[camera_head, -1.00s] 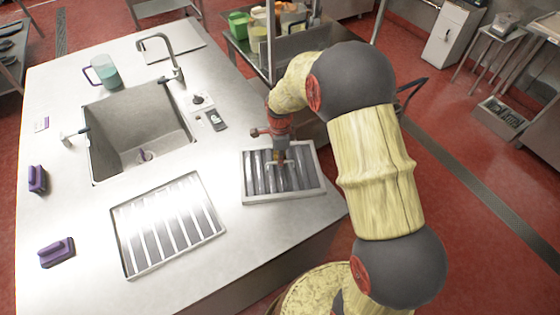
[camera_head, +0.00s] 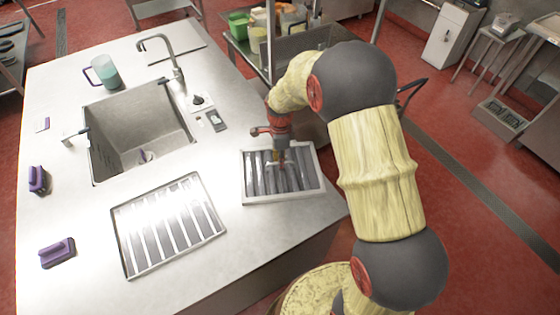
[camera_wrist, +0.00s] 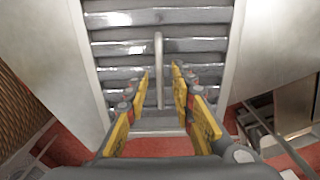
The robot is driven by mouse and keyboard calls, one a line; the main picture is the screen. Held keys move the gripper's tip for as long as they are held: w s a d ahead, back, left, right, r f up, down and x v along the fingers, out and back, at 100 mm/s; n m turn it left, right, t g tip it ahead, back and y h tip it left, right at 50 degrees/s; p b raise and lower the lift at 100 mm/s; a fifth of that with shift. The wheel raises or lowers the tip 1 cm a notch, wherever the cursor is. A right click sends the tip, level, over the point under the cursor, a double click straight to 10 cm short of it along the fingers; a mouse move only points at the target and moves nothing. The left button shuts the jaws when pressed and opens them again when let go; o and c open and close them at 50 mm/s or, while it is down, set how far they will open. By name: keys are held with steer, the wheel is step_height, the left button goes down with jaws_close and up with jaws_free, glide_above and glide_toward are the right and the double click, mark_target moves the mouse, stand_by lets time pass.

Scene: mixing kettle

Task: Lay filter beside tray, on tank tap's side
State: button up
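The filter (camera_head: 249,188), a metal frame with grey slats and a thin bar handle, lies flat near the counter's right edge. My gripper (camera_head: 283,166) is over it. In the wrist view the handle (camera_wrist: 158,60) stands between my yellow fingers (camera_wrist: 161,88), with a gap on each side; they are open around it. The tray (camera_head: 119,236), a shallow, light metal frame with pale slats, lies left of the filter and nearer the front. The sink tank (camera_head: 140,135) is behind the tray, with a tall curved tap (camera_head: 177,65) at its far rim.
A jug of green liquid (camera_head: 105,72) stands behind the sink. Small dark items (camera_head: 215,121) lie right of the sink. Bare counter (camera_head: 215,165) separates tray and filter. A cart with containers stands behind.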

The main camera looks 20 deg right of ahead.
steer(key=s+a+r+n+t+p, duration=0.1)
steer(key=s+r+n, duration=0.35)
steer(key=r, duration=0.85)
steer(key=s+r+n+t+p, duration=0.1)
steer(key=s+r+n, duration=0.35)
steer(key=r, duration=0.85)
steer(key=s+r+n+t, duration=0.1)
steer(key=s+r+n, duration=0.2)
steer(key=s, duration=0.6)
steer(key=s+r+n+t, duration=0.2)
steer(key=s+r+n, duration=0.1)
steer(key=s+n, duration=0.5)
steer(key=shift+s+a+t, duration=0.3)
steer(key=shift+s+a, duration=0.1)
steer(key=shift+s, duration=0.15)
steer(key=shift+r, duration=0.1)
